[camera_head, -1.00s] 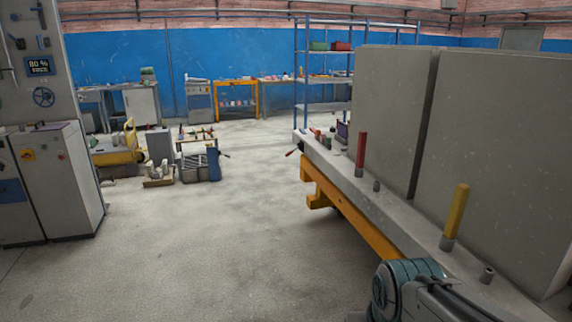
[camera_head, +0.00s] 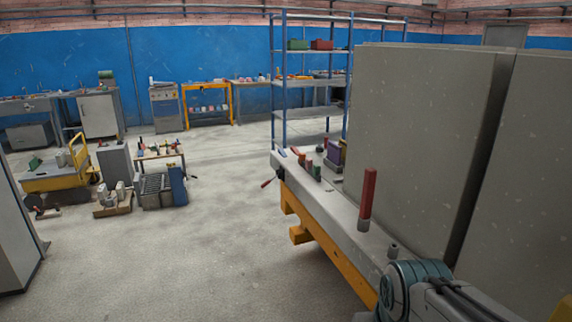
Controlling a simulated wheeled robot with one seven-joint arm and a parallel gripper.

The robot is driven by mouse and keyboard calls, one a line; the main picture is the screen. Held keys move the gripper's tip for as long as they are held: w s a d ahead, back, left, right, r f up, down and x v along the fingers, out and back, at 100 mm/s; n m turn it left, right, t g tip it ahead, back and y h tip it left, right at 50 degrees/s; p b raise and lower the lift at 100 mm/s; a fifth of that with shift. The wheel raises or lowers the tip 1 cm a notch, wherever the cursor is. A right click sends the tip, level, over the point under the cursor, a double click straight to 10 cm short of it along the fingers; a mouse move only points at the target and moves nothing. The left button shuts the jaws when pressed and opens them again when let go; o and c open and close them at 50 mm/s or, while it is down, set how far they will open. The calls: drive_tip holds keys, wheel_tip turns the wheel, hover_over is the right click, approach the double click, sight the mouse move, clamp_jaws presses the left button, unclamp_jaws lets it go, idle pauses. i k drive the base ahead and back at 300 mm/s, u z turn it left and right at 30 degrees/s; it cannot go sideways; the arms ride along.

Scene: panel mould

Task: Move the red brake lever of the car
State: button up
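The car is a long grey-topped bed with a yellow side beam (camera_head: 325,255), running from the lower right toward the middle. A small lever with a red end (camera_head: 266,184) sticks out to the left at the car's far end. A thicker red upright post (camera_head: 368,194) stands on the near edge of the bed. I cannot tell for sure which of the two is the brake lever; nothing of mine touches either. Part of my arm shows at the bottom right, but my gripper is out of view.
Large grey panels (camera_head: 425,140) stand on the car. A yellow trolley (camera_head: 62,180) and a small bench (camera_head: 158,155) stand left. The floor (camera_head: 190,255) between is clear.

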sight(268, 181)
drive_tip(key=u, duration=0.1)
drive_tip(key=i, duration=1.65)
drive_tip(key=u, duration=0.6)
drive_tip(key=i, duration=1.3)
drive_tip(key=u, duration=0.45)
drive_tip(key=i, duration=0.65)
drive_tip(key=u, duration=0.15)
